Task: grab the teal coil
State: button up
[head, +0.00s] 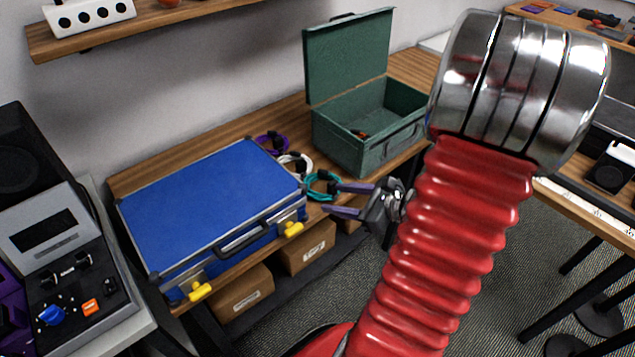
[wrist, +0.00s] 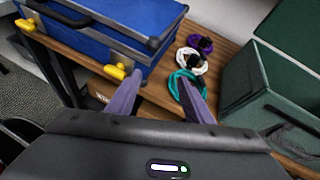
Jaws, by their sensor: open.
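The teal coil (head: 323,186) lies on the wooden bench near its front edge, between the blue case and the green toolbox. It also shows in the wrist view (wrist: 178,79), partly hidden behind one finger. My gripper (head: 330,198) is open, its two purple fingers pointing at the coil from the bench's front side. In the wrist view, one finger of my gripper (wrist: 158,82) is in front of the coil and the other is left of it. I cannot tell whether a finger touches the coil.
A white coil (head: 296,163) and a purple coil (head: 270,143) lie behind the teal one. The closed blue case (head: 205,205) with yellow latches stands left. The open green toolbox (head: 370,145) stands right. Cardboard boxes (head: 305,247) sit under the bench.

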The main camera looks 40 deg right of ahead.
aim_at(332, 194)
jog(key=s+d+f+m+t+h, duration=0.1)
jog(key=s+d+f+m+h, duration=0.1)
jog(key=d, duration=0.5)
jog(key=s+m+h, duration=0.1)
jog(key=m, duration=0.1)
jog(key=shift+f+m, duration=0.3)
jog(key=shift+m, duration=0.1)
jog(key=x, duration=0.8)
jog(key=shift+w, duration=0.25)
jog(key=shift+f, duration=0.1)
jog(key=shift+x, duration=2.6)
jog(key=shift+w+a, duration=0.1)
jog(key=shift+c, duration=0.5)
grip_shut()
